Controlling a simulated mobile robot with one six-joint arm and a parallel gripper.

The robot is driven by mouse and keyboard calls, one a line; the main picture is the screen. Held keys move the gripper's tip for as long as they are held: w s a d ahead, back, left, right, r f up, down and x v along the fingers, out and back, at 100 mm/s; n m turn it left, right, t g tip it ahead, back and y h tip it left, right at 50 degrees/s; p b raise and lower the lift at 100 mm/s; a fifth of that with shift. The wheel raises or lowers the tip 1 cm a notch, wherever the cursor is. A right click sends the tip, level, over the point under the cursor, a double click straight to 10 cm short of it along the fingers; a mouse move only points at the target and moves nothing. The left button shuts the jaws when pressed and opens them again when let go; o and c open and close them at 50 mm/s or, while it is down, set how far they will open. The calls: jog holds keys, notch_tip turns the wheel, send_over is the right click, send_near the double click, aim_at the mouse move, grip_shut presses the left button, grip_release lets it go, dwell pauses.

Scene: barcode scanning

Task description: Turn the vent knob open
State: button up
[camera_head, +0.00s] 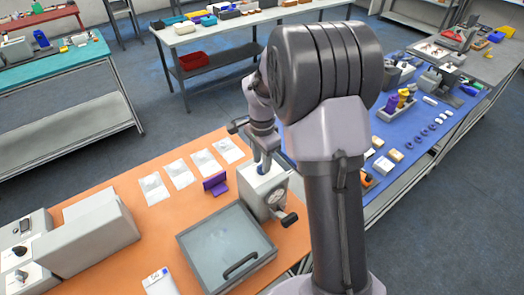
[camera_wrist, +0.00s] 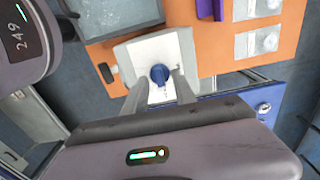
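The vent knob appears to be the small blue knob (camera_wrist: 160,75) on the white top face of a grey box-shaped unit (camera_wrist: 128,50). In the head view the unit (camera_head: 252,204) stands at the right edge of the orange table, and a bit of the blue knob (camera_head: 262,174) shows on its top. My gripper (camera_wrist: 160,82) is open, with one finger to each side of the knob and gaps visible between. In the head view my gripper (camera_head: 264,162) points down over the unit. Whether the fingertips are level with the knob is unclear.
A grey lidded box (camera_head: 215,238) with a black handle stands beside the unit on the orange table (camera_head: 130,190). A purple holder (camera_head: 215,184) and several clear packets (camera_head: 180,174) lie behind. A black-ended lever (camera_head: 288,219) sticks out of the unit's front. A blue-topped bench is at right.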

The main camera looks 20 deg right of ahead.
notch_tip(320, 180, up, 17)
jog(key=p, duration=0.3)
jog(key=shift+r, duration=0.1)
jog(key=s+a+f+n+t+b, duration=0.2)
jog(key=s+a+f+n+b, duration=0.2)
jog(key=s+b, duration=0.3)
jog(key=s+a+f+n+t+y+b, duration=0.1)
jog(key=s+a+f+n+t+b, duration=0.1)
jog(key=s+a+f+b, duration=0.3)
jog(key=s+a+f+n+t+y+b, duration=0.1)
jog(key=s+a+f+n+b, duration=0.3)
jog(key=s+f+b, duration=0.4)
jog(key=s+n+b, duration=0.1)
jog(key=s, duration=0.2)
jog(key=shift+a+f+n+t+b, duration=0.15)
jog(key=shift+a+n+t+b, duration=0.15)
jog(key=shift+a+t, duration=0.1)
jog(key=shift+s, duration=0.15)
